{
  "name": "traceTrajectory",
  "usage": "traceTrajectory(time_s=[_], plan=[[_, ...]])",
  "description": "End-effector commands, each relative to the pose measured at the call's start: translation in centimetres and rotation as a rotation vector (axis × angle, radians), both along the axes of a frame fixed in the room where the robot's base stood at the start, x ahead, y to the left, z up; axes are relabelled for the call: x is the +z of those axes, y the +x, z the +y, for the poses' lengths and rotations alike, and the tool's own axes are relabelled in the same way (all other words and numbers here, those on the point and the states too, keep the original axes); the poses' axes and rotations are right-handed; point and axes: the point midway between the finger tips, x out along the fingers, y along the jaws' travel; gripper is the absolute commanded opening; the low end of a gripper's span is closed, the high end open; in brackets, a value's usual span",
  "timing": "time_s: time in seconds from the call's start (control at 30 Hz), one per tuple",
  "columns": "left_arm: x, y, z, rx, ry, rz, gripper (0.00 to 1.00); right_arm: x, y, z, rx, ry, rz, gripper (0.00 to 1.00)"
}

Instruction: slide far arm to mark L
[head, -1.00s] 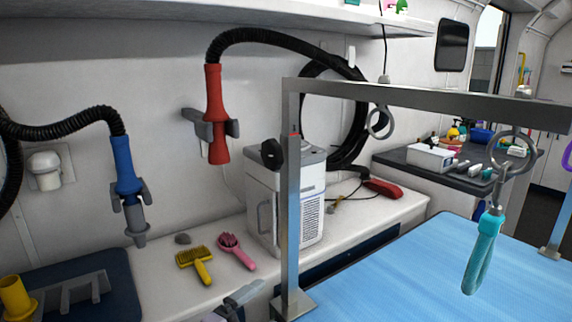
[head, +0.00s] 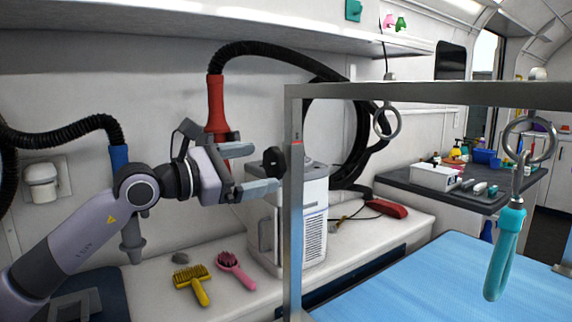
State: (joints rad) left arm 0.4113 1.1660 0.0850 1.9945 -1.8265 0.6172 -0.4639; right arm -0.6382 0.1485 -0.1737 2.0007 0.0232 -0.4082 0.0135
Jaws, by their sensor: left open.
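A grey metal grooming frame stands over the blue table, with an upright post (head: 293,225) at left and a horizontal bar (head: 430,95) on top. A black knob (head: 273,161) sits at the left side of the post. A small red mark (head: 297,142) shows on the post near the knob's height. No letter L is readable. My left gripper (head: 257,168) is open and empty, just left of the knob, its fingers pointing right toward the post. I cannot tell whether a finger touches the knob. My right gripper is not in view.
A white dryer box (head: 312,235) stands behind the post. A yellow brush (head: 191,283) and pink brush (head: 235,270) lie on the counter. A red dryer nozzle (head: 215,105) is behind my gripper.

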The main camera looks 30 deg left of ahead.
Motion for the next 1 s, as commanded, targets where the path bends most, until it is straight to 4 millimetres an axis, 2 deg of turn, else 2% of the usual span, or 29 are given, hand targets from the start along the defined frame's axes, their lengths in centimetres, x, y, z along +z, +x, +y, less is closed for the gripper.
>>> traceTrajectory(time_s=[0.17,0.53,0.7,0.97,1.0], plan=[[0.4,1.5,-0.7,-0.004,-0.008,0.000,0.93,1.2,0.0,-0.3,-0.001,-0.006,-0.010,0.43],[0.2,5.5,-2.3,-0.004,-0.009,0.001,0.93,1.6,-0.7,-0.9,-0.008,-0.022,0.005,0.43],[0.0,6.2,-2.7,-0.004,-0.007,0.002,0.93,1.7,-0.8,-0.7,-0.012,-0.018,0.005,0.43],[-0.1,6.2,-2.7,-0.004,-0.006,0.001,0.93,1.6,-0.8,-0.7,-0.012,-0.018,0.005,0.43],[-0.1,6.2,-2.7,-0.004,-0.006,0.001,0.80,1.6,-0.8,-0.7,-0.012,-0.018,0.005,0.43]])
